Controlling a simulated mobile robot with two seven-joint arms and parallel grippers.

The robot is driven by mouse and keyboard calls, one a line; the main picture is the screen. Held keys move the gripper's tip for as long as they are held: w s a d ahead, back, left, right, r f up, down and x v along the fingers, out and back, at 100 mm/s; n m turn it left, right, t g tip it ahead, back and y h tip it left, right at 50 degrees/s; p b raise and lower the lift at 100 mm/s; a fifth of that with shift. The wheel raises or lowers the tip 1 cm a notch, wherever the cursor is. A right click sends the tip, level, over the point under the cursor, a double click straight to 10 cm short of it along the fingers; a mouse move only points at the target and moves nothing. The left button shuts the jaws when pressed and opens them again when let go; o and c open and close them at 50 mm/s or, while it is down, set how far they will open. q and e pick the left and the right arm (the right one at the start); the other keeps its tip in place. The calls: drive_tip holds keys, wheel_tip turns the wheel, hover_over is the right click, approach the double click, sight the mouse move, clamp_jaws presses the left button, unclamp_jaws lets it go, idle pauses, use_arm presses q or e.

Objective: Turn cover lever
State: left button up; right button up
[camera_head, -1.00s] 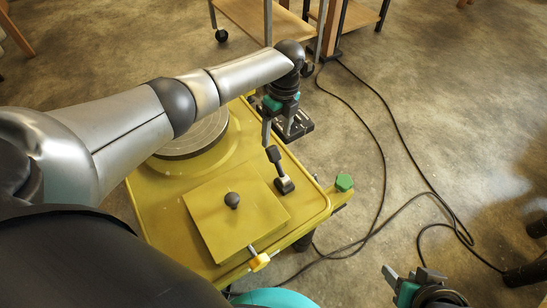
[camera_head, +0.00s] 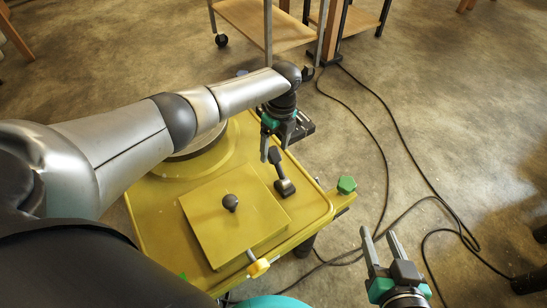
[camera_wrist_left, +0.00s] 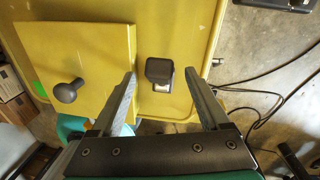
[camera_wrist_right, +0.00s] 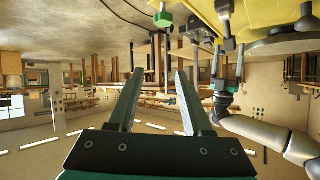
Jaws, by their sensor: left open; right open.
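A black lever (camera_head: 281,173) with a blocky head stands on a yellow machine top (camera_head: 315,213), right of a raised square yellow cover (camera_head: 225,240) with a black ball knob (camera_head: 230,202). My left gripper (camera_head: 273,150) is open and points down at the lever's head. In the left wrist view the lever head (camera_wrist_left: 159,70) shows between the spread fingertips (camera_wrist_left: 160,76), with a gap on each side; whether they are level with it I cannot tell. My right gripper (camera_head: 380,234) is open and empty, over the floor right of the machine. It also shows in the right wrist view (camera_wrist_right: 160,74).
A green knob (camera_head: 346,184) sticks out at the machine's right edge and a yellow-tipped handle (camera_head: 259,268) at its front. A round disc (camera_head: 205,143) lies partly under my left arm. Black cables (camera_head: 388,165) cross the floor. A wooden cart (camera_head: 262,25) stands behind.

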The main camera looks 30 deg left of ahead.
sight(273, 157)
use_arm(q)
drive_tip(key=shift+s+f+b, duration=0.15)
drive_tip(key=shift+f+b, duration=0.4)
drive_tip(key=shift+f, duration=0.55)
drive_tip(key=shift+s+a+f+b, duration=0.1)
drive_tip(key=shift+f+b, duration=0.35)
drive_tip(key=shift+f, duration=0.35)
use_arm(e)
drive_tip(key=shift+s+a+r+m+t+y, duration=0.15)
drive_tip(key=shift+a+r+t+y, duration=0.4)
drive_tip(key=shift+t, duration=0.4)
drive_tip(key=shift+s+a+r+m+t+y, duration=0.15)
drive_tip(key=shift+a+r+t+y, duration=0.2)
drive_tip(key=shift+a+r+t, duration=0.4)
drive_tip(key=shift+a+f, duration=0.1)
use_arm(q)
drive_tip(key=shift+c, duration=0.4)
clamp_jaws()
